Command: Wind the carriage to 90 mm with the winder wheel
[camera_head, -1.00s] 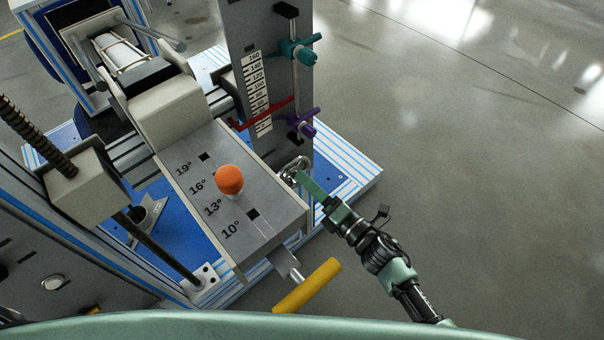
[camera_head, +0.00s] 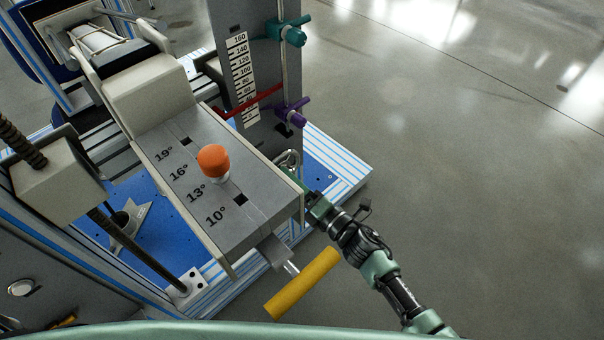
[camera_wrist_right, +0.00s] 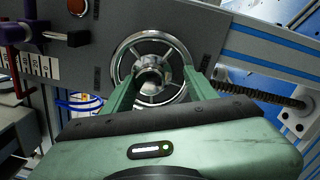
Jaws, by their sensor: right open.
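The spoked metal winder wheel (camera_wrist_right: 169,50) is in the upper middle of the right wrist view, its round hub facing me. In the head view only part of the wheel (camera_head: 288,160) shows beside the grey angle plate. My right gripper (camera_wrist_right: 160,78) is open, with one green finger on each side of the hub, in front of the rim. I cannot tell whether they touch it. In the head view my right gripper (camera_head: 318,208) is partly hidden by the plate. A white scale (camera_head: 241,70) stands on the grey upright, crossed low down by a red pointer (camera_head: 250,101); its exact reading is unclear.
The angle plate (camera_head: 239,180) carries an orange knob (camera_head: 213,159); a yellow handle (camera_head: 302,283) sticks out below. Teal (camera_head: 289,33) and purple (camera_head: 292,113) clamps sit on the rod by the scale. A beige block (camera_head: 55,180) stands left. The floor at right is clear.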

